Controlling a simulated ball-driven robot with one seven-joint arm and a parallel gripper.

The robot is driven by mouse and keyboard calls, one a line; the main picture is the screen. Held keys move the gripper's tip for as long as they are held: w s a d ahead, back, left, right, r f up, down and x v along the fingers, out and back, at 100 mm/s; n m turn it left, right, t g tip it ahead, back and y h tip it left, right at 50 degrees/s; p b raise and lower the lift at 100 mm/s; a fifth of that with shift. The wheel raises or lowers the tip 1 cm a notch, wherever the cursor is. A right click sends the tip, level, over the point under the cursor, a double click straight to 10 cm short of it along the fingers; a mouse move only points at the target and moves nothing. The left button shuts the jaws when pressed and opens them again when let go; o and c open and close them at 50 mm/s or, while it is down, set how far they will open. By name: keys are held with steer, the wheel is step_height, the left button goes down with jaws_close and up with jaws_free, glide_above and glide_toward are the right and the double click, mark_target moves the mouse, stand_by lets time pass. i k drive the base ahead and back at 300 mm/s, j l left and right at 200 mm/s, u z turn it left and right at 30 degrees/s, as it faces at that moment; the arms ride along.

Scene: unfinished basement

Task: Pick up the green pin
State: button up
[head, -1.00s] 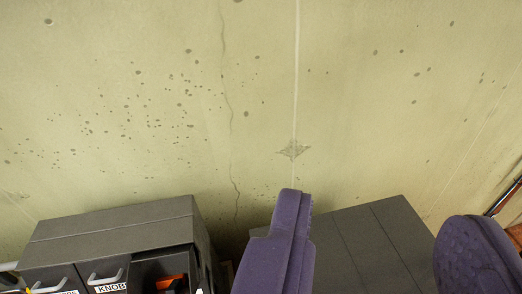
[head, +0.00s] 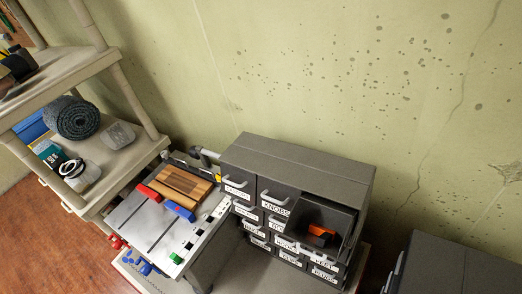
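A small green thing (head: 176,258) shows near the front edge of a grey tool surface (head: 152,213) at the lower left. It is too small to tell whether it is a pin.
A dark drawer cabinet (head: 300,160) with labelled drawers stands right of the tool surface; one upper drawer is open with an orange thing (head: 321,231) inside. A beige shelf (head: 128,158) holds a rolled dark mat (head: 83,118). Another dark cabinet (head: 455,268) stands lower right.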

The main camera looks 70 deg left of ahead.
mark_target(175, 257)
steer(key=k+u, duration=0.3)
steer(key=k, duration=0.15)
steer(key=u, duration=1.55)
